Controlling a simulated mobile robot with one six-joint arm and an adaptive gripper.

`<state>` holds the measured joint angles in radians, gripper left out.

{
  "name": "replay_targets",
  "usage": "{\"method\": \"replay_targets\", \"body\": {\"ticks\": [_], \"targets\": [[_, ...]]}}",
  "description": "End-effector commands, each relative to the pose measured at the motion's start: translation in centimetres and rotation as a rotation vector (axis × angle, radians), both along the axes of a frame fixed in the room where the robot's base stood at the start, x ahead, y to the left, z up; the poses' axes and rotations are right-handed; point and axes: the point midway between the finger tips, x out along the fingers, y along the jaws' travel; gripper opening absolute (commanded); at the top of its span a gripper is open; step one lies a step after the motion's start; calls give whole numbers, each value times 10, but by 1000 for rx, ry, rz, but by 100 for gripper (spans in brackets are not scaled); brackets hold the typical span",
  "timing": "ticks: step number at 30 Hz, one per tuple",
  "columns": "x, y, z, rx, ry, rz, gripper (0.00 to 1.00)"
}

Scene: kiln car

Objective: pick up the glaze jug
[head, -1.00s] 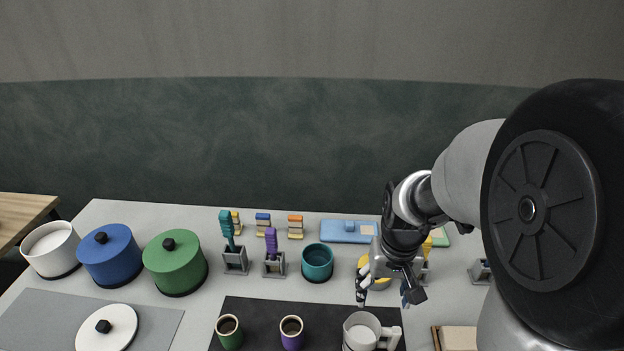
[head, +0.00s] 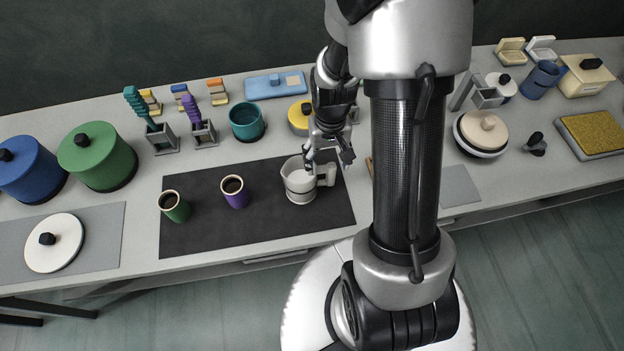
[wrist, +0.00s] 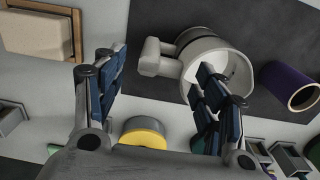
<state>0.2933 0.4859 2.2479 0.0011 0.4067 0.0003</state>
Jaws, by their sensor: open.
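The glaze jug appears to be the white jug (head: 299,184) with a side handle, upright on the dark mat (head: 215,235). In the wrist view the jug (wrist: 202,48) shows its round opening, with its handle (wrist: 152,58) pointing left. My gripper (head: 328,157) is at the jug's back edge in the head view. In the wrist view my gripper (wrist: 162,75) is open, with the handle lying ahead between its two fingers. The right finger overlaps the jug's opening in that view; I cannot tell whether it touches. Nothing is held.
A purple cup (head: 234,192) and a green cup (head: 174,207) stand left of the jug on the mat. A yellow-rimmed pot (head: 298,118) and a teal bowl (head: 246,121) stand behind. The mat's front part is clear.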

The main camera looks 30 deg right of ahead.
Motion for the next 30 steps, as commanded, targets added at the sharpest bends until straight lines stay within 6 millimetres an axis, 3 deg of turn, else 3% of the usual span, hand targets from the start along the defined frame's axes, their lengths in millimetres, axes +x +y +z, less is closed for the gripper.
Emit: {"method": "replay_targets", "body": {"ticks": [6, 12, 20, 30], "targets": [[-1, 0, -35, 2, 6, 0, 65], [0, 0, -56, 1, 2, 0, 65], [0, 0, -56, 0, 1, 0, 65], [0, 0, -56, 0, 1, 0, 42]]}}
